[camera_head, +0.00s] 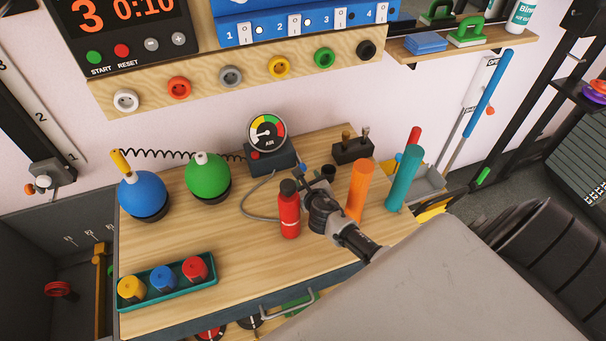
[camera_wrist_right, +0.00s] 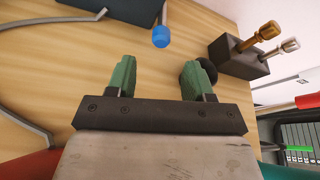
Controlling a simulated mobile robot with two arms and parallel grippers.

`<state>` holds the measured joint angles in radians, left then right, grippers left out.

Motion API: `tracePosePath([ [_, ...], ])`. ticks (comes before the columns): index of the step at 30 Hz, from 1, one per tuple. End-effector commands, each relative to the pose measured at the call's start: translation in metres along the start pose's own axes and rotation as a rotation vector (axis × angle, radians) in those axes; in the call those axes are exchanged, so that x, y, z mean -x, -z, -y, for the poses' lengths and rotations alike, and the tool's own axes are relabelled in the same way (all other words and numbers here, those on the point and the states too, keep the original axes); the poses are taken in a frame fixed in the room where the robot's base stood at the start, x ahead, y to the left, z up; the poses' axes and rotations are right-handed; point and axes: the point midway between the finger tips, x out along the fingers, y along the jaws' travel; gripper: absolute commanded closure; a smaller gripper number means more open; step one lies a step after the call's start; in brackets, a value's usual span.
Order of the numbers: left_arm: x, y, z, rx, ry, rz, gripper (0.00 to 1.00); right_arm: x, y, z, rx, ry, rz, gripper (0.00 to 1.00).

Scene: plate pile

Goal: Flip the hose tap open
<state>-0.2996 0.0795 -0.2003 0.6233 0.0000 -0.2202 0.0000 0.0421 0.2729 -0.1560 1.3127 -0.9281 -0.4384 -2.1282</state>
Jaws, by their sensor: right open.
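A small lever with a blue tip (camera_wrist_right: 161,37) on a grey stem stands beyond my fingertips in the right wrist view. It looks like the hose tap, but its body is out of that frame. In the head view it shows small next to the gauge box (camera_head: 272,160), from which a grey hose (camera_head: 247,207) curves over the bench. My right gripper (camera_head: 312,188) is over the bench between the red bottle (camera_head: 289,210) and the orange cylinder (camera_head: 360,190). In the right wrist view, its green fingers (camera_wrist_right: 158,75) are apart with nothing between them. My left gripper is not visible.
A teal cylinder (camera_head: 404,180) stands at the right. Green (camera_head: 207,180) and blue (camera_head: 143,195) balls are at the left. A teal tray (camera_head: 170,290) with coloured pieces lies at the front.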

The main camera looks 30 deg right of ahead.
Motion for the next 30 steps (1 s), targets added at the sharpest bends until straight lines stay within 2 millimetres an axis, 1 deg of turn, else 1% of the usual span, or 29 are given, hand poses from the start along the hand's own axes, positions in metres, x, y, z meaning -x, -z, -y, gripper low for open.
tracePosePath([
  [1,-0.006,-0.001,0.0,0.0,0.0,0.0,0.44,-0.015,-0.002,0.0,-0.003,0.003,0.005,0.48],
  [3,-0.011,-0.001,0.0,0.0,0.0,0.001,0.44,-0.029,-0.002,0.0,-0.003,0.002,0.004,0.48],
  [6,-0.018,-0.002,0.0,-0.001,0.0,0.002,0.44,-0.047,-0.002,0.0,-0.001,0.002,0.003,0.48],
  [9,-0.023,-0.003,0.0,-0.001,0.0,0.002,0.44,-0.06,-0.002,0.001,-0.001,0.002,0.003,0.48],
  [12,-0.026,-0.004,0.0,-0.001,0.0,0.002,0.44,-0.068,-0.003,0.001,0.0,0.001,0.003,0.48],
  [15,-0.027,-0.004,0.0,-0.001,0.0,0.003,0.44,-0.072,-0.004,0.001,0.0,0.001,0.003,0.48],
  [23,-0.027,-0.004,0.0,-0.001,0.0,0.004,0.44,-0.073,-0.004,0.002,0.001,0.001,0.003,0.48],
  [24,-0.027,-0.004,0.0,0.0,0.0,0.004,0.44,-0.073,-0.004,0.002,0.001,0.001,0.003,0.51],
  [26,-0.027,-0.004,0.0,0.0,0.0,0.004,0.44,-0.073,-0.004,0.002,0.001,0.001,0.003,0.6],
  [30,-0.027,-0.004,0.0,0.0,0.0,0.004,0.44,-0.073,-0.004,0.002,0.001,0.001,0.003,0.82],
])
